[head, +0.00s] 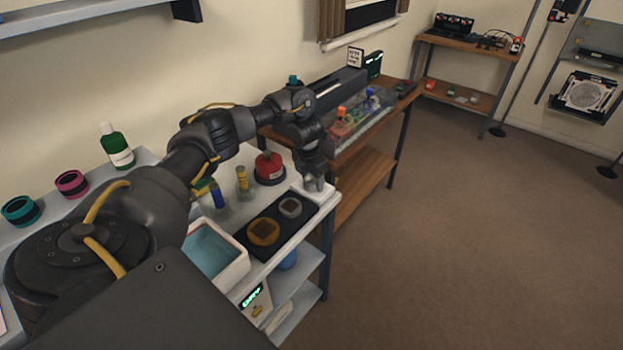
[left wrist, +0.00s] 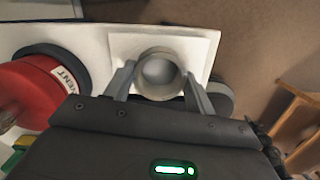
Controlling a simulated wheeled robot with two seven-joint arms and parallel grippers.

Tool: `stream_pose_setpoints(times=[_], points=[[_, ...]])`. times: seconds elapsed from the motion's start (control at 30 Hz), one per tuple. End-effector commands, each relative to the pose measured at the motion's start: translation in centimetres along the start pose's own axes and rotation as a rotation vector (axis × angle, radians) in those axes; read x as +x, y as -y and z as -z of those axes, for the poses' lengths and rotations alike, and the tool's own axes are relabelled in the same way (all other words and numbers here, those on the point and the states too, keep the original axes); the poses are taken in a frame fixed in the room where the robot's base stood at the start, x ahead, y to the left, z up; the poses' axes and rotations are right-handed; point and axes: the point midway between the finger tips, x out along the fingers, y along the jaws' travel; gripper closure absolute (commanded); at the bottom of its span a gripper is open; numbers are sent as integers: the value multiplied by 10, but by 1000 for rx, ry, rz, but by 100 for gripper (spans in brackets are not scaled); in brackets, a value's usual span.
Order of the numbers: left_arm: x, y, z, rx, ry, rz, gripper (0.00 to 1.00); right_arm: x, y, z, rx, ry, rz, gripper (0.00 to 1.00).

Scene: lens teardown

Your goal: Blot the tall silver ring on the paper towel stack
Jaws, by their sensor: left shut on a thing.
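The tall silver ring (left wrist: 161,76) is between the fingers of my left gripper (left wrist: 160,88), which is shut on it. In the left wrist view I look down into its round opening. The white square paper towel stack (left wrist: 124,45) lies directly beneath the ring. I cannot tell for certain whether the ring touches it. In the head view my left gripper (head: 314,184) points down at the far right corner of the white bench, and it mostly hides the ring and the stack. My right gripper is not in view.
A red solvent can (head: 269,168) stands left of the gripper. Nearer are a black mat (head: 268,218) with a gold ring (head: 263,232) and a short silver ring (head: 290,207), and a white tub (head: 240,268) of blue liquid. A wooden side table (head: 365,160) stands beyond.

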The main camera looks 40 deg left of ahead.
Motion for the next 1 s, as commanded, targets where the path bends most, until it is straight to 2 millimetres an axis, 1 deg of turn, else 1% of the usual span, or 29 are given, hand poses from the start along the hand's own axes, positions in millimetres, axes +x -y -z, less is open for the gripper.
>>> stream_pose_setpoints(times=[0.23, 0.37, 0.57, 1.0], points=[[1, 1, 1, 1, -3, 1, 68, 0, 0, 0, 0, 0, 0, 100], [-2, 1, 0, 1, -3, 1, 68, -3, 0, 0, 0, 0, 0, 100], [-18, 0, -2, 1, -1, 1, 68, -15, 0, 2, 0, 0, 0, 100], [-56, 0, -6, 0, -1, 1, 68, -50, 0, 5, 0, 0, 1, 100]])
